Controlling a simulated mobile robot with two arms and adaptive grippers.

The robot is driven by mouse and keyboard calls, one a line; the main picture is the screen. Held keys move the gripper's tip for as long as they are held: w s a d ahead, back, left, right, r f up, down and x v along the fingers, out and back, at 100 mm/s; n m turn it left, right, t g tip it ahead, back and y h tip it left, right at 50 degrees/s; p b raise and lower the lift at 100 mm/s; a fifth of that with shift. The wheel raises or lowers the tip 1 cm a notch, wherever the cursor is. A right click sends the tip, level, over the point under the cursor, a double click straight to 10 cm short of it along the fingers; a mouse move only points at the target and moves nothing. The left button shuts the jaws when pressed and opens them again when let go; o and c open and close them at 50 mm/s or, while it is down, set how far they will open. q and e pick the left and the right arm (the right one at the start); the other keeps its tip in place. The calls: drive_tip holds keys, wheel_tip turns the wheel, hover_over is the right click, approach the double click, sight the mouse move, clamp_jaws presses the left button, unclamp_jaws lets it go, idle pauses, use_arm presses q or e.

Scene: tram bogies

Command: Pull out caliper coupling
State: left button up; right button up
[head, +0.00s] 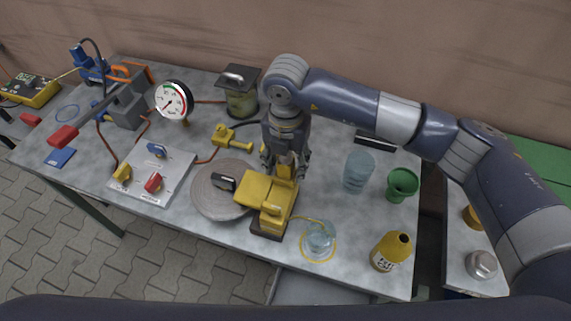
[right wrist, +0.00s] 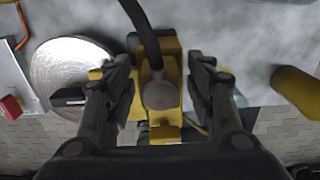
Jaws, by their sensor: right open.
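The yellow caliper (head: 264,193) straddles the edge of the round grey brake disc (head: 207,201) near the table's front. My right gripper (head: 284,168) points down over the back of the caliper, open. In the right wrist view, the caliper (right wrist: 171,70) lies between and below the open fingers (right wrist: 165,78). A round grey coupling end (right wrist: 160,95) with a black hose (right wrist: 143,32) shows between the fingers, which appear apart from it. The coupling is hidden behind my gripper in the head view. My left gripper is not in view.
Beside the caliper stand a glass jar (head: 320,239) with a thin tube, a yellow bottle (head: 389,252), a blue cup (head: 358,171) and a green funnel (head: 402,185). A valve panel (head: 150,173), gauge (head: 173,100) and lidded pot (head: 241,99) occupy the left and back.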

sight(286, 160)
idle(0.4)
clamp_jaws()
drive_tip(key=shift+r, duration=0.15)
drive_tip(key=shift+r+p, duration=1.2)
drive_tip(key=shift+r, duration=1.7)
